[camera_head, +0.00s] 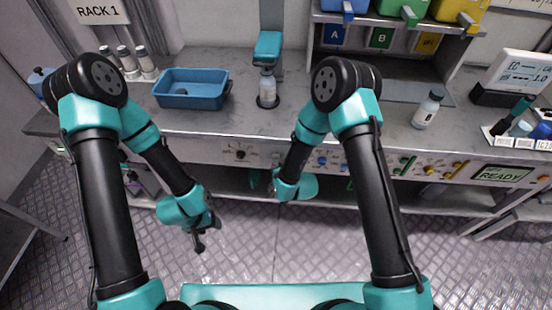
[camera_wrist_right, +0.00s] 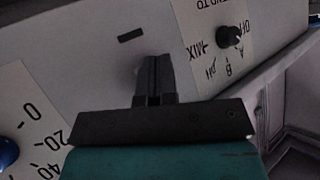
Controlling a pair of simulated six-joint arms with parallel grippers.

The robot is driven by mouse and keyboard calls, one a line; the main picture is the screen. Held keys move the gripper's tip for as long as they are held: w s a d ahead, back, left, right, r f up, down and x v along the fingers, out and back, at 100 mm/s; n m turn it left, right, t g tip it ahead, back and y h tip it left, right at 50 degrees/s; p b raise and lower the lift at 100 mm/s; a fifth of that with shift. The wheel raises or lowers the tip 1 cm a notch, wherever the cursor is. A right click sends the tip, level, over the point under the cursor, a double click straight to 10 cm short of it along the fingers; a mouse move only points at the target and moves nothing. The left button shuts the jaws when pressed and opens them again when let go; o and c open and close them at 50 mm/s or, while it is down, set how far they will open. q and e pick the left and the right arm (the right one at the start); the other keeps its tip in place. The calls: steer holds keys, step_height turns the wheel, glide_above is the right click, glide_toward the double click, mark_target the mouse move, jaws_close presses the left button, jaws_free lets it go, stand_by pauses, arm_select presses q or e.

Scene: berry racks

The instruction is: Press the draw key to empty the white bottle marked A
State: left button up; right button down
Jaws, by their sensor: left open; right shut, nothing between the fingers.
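A white bottle (camera_head: 267,89) stands in a dark ring under the teal dispenser head (camera_head: 267,48). Another white bottle (camera_head: 428,109) with a dark cap stands on the counter at the right. I cannot read a letter A on either. My right gripper (camera_head: 273,184) is shut and empty, low at the counter's front panel. In the right wrist view its closed fingers (camera_wrist_right: 155,75) are close to the panel (camera_wrist_right: 85,60); contact cannot be told. A small pale round part shows partly behind them; no draw key label is readable. My left gripper (camera_head: 199,241) is open and empty, over the floor.
A selector knob (camera_wrist_right: 229,38) and a blue knob (camera_wrist_right: 6,152) flank the right fingers. A blue tray (camera_head: 190,101) and several bottles near the RACK 1 sign (camera_head: 98,11) stand left. A READY display (camera_head: 499,174) is at right. Floor before the counter is clear.

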steer(key=shift+w, duration=0.35)
steer(key=shift+w, duration=0.45)
stand_by(0.8)
steer(key=shift+s, duration=0.9)
steer(key=shift+s+a, duration=0.15)
steer(key=shift+s, duration=1.1)
steer(key=shift+s+a, duration=0.15)
steer(key=shift+s, duration=1.1)
steer(key=s+d+f+m+g+h, duration=0.1)
steer(key=s+d+f+m+g, duration=0.1)
steer(key=s+d+g, duration=0.3)
steer(key=s+d+f+m+g+h, duration=0.1)
steer(key=s+d+f+m+g, duration=0.1)
steer(key=s+d, duration=0.9)
steer(key=d+m+g, duration=0.1)
steer(key=d+g, duration=0.1)
steer(key=d, duration=0.4)
steer(key=shift+s+g+h, duration=0.25)
steer(key=shift+g+h, duration=0.05)
steer(key=shift+g, duration=0.1)
